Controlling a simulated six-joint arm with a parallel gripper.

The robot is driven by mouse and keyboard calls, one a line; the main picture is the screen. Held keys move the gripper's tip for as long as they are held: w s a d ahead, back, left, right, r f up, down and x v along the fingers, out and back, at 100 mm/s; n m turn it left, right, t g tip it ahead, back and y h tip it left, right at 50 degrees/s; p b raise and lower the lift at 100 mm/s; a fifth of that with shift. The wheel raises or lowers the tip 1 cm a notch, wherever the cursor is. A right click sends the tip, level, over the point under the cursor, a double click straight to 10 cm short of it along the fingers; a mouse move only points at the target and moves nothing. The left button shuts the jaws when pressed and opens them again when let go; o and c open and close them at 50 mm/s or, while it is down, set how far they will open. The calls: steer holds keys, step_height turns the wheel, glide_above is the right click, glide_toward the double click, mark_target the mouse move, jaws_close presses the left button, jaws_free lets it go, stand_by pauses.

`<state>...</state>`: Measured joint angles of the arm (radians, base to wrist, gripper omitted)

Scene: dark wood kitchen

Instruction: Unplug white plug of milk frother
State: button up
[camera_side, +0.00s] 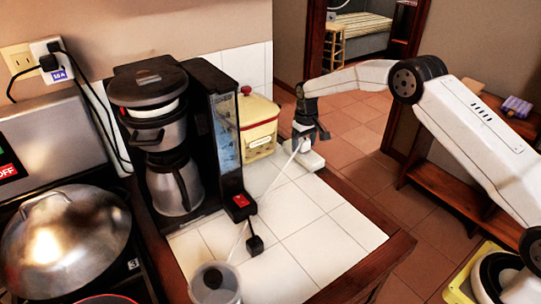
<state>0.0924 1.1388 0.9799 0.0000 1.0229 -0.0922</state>
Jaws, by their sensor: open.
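My gripper (304,133) points down at the back right of the white tiled counter (325,231), just above or at a small white block (311,161). The fingers are small and dark here, and I cannot tell whether they touch it. A thin white cord (270,201) runs from beside the fingers toward a grey cup-like vessel (215,289) at the front, which may be the milk frother. A white plug is not clearly distinguishable at the cord's far end; the gripper partly hides that spot.
A black coffee maker (222,115) with a steel jug stands left of the cord. A cream canister (258,128) stands behind. A small black block (255,244) lies near the cord. The counter's right side is clear.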

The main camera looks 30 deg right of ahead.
mark_target(304, 139)
stand_by(0.4)
jaws_close()
steer(key=shift+r, duration=0.55)
steer(key=shift+r, duration=0.3)
steer(key=shift+r, duration=0.35)
steer(key=shift+r, duration=0.4)
steer(key=shift+r, duration=0.3)
steer(key=shift+r, duration=0.75)
